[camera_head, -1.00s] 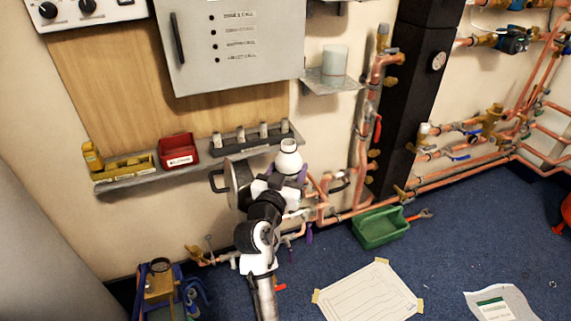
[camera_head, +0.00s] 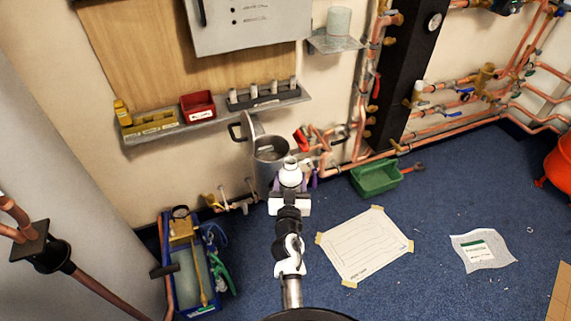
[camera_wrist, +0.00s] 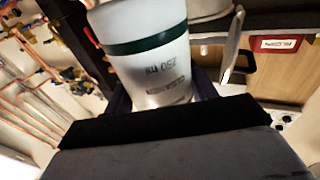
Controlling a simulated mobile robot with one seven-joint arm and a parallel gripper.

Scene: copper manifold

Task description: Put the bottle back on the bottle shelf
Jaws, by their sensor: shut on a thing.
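A white bottle (camera_head: 290,177) with a narrowed top is held upright, or nearly so, by my gripper (camera_head: 294,186). In the wrist view the bottle (camera_wrist: 150,50) is whitish, with a dark green band and volume print. My gripper (camera_wrist: 160,98) is shut on it with dark purple fingers on both sides. The bottle's far end is cut off there. A long grey wall shelf (camera_head: 215,118) lies up and left of the bottle. A small grey bracket shelf (camera_head: 322,46) with a pale translucent cylinder (camera_head: 339,20) is higher up. No label shows which is the bottle shelf.
A metal pot (camera_head: 262,172) with a handle is just behind and left of the bottle. Copper pipes (camera_head: 345,160) run right. A green bin (camera_head: 375,180) and papers lie on the floor.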

